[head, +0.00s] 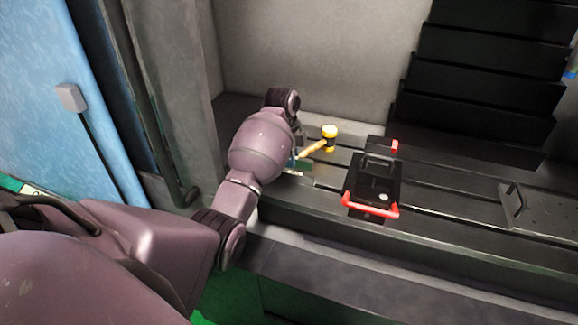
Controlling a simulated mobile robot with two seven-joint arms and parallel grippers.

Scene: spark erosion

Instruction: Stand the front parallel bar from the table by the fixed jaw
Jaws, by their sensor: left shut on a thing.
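My left arm comes in from the left, and its wrist hides most of my left gripper (299,152). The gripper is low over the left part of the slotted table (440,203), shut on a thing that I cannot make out. A small teal piece (299,165) shows just below it; I cannot tell whether it is held. To its right is a black vise-like fixture (375,184) with red parts at its front and back. A dark upright block at its back may be the fixed jaw. I cannot pick out a parallel bar. My right gripper is out of view.
A mallet with a yellow head (329,137) lies just right of my left gripper, its handle pointing towards it. A dark plate with a handle (545,208) is at the right. Black stepped covers (485,85) rise behind. A blue door (40,85) is at the left.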

